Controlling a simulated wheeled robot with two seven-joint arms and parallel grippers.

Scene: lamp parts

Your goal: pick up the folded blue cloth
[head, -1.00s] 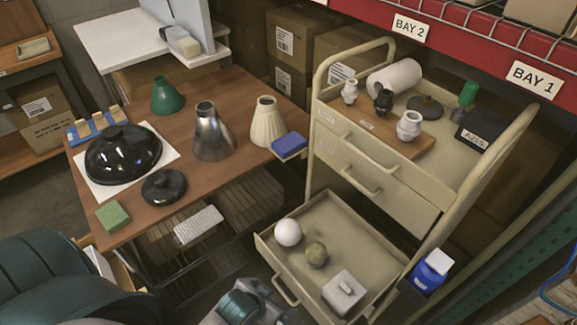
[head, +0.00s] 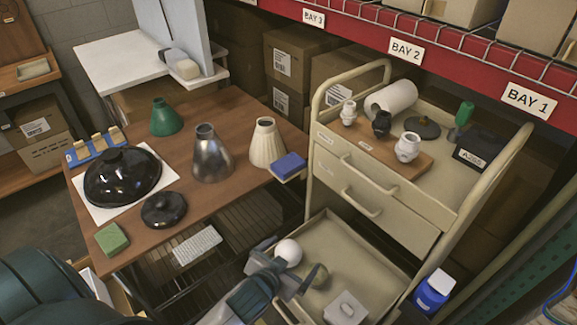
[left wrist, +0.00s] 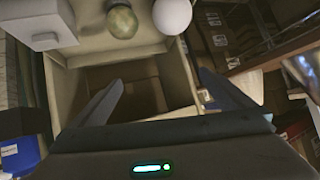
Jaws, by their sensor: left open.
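The folded blue cloth (head: 289,166) lies at the right edge of the brown table (head: 225,182), right of the cream ribbed cone. I do not make it out in the left wrist view. My left gripper (head: 292,256) is open and empty, at the open lower drawer of the cart, below the cloth in the head view. Its fingers overlap the white ball (head: 289,252) there. In the left wrist view the open jaws (left wrist: 161,78) point toward the drawer, with nothing between them. My right gripper is not in view.
The beige cart (head: 385,215) stands right of the table, its open drawer (head: 345,250) holding the white ball, a greenish ball (head: 318,276) and a white box (head: 345,308). The cream cone (head: 267,143) and metal cone (head: 212,153) stand left of the cloth.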

